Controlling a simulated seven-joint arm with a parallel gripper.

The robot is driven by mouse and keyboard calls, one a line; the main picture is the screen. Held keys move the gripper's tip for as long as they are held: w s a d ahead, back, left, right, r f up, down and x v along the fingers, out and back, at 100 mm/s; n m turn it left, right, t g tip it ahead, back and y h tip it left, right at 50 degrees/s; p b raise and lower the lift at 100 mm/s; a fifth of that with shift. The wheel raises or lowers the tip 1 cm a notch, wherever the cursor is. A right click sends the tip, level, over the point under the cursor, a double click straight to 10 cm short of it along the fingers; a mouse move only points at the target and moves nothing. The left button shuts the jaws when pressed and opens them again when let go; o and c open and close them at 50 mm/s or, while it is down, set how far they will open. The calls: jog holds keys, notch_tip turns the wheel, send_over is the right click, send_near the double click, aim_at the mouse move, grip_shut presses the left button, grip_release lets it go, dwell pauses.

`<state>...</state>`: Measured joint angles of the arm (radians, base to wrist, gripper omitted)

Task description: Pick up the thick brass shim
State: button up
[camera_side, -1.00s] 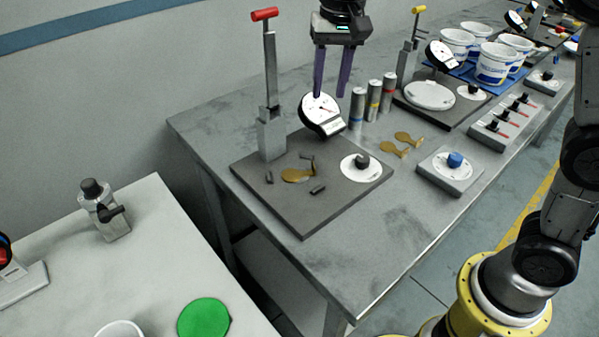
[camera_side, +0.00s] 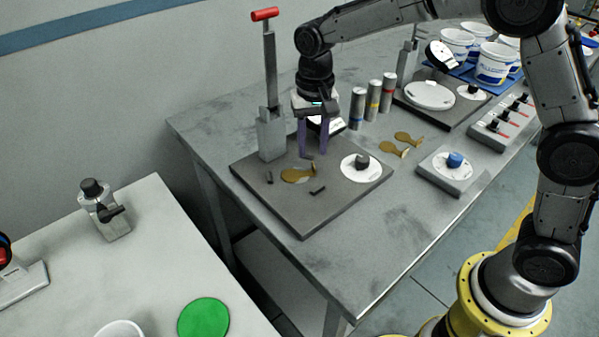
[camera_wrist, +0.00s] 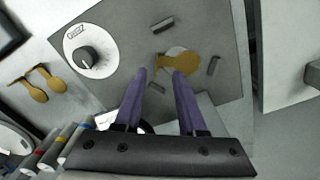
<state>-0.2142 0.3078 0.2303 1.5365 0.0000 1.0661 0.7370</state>
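Several brass shims with round heads and narrow tabs are in view. One brass shim (camera_side: 295,176) lies on a pale disc on the dark base plate (camera_side: 300,220); it also shows in the wrist view (camera_wrist: 182,62). Two more brass shims (camera_side: 391,149) (camera_side: 408,138) lie on the bench to the right of the plate; they also show at the left of the wrist view (camera_wrist: 35,92) (camera_wrist: 53,82). I cannot tell which is thick. My gripper (camera_side: 314,155) is open and empty, fingers down, near the plate shim's tab; its fingers show in the wrist view (camera_wrist: 159,74).
Small dark posts (camera_side: 317,189) stand around the plate shim. A tall press with a red handle (camera_side: 270,130) rises behind it. A white dial with a black knob (camera_side: 361,165) is to the right. Several cylinders (camera_side: 357,108) and a blue-knob box (camera_side: 452,168) stand on the bench.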

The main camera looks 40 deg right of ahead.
aim_at(298, 171)
jog(key=f, duration=0.4)
jog(key=shift+d+f, duration=0.2)
jog(key=shift+f, duration=0.05)
grip_shut()
dwell(1.2)
